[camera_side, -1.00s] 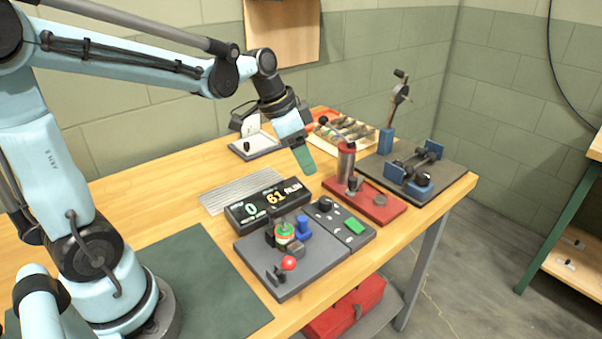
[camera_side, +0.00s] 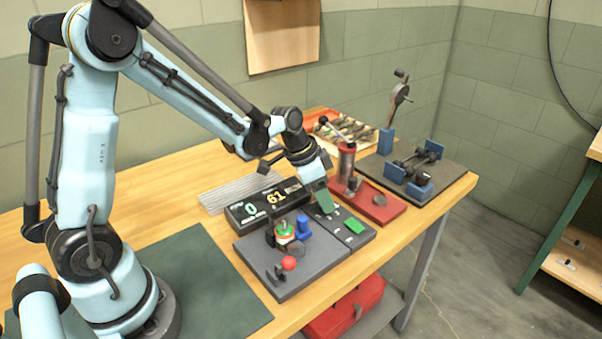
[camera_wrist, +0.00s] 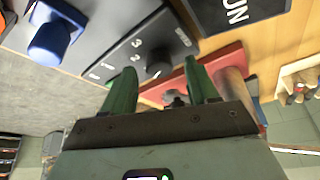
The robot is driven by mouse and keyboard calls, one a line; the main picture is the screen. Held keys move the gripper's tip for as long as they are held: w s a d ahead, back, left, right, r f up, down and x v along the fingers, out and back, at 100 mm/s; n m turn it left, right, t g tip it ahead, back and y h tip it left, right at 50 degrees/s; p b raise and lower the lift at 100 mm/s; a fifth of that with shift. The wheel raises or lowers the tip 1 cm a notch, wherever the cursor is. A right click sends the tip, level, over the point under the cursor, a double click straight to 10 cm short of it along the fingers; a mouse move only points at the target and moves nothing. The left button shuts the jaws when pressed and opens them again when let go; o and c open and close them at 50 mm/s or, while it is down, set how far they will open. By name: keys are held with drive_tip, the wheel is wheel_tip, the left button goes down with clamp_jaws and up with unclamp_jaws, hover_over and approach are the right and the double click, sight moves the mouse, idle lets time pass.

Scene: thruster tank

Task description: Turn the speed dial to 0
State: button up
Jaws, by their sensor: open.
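The speed dial (camera_wrist: 158,70) is a dark round knob on a dark panel with white numerals in the wrist view. My gripper (camera_wrist: 161,66) has two green fingers that stand apart. In the wrist view the dial shows between the fingertips; I cannot tell whether they touch it. In the side view my gripper (camera_side: 326,207) is low over the small panel (camera_side: 340,235), and its fingers hide the dial.
A green button (camera_side: 355,226) is close to my gripper on the same panel. To the left are a blue knob (camera_side: 303,226) and a red ball-topped lever (camera_side: 288,264). A red base (camera_side: 385,208) with a cylinder stands behind to the right.

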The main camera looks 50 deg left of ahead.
drive_tip(key=shift+w+f, duration=0.15)
drive_tip(key=shift+f, duration=0.2)
drive_tip(key=c, duration=1)
drive_tip(key=shift+c, duration=0.2)
drive_tip(key=shift+d+n, duration=0.1)
drive_tip(key=shift+n, duration=0.2)
drive_tip(key=n+y, duration=0.1)
drive_tip(key=n, duration=0.3)
drive_tip(key=shift+d+t+y, duration=0.15)
drive_tip(key=shift+t+y, duration=0.15)
drive_tip(key=shift+y, duration=0.1)
drive_tip(key=n+y, duration=0.2)
drive_tip(key=n, duration=0.3)
drive_tip(key=shift+d, duration=0.1)
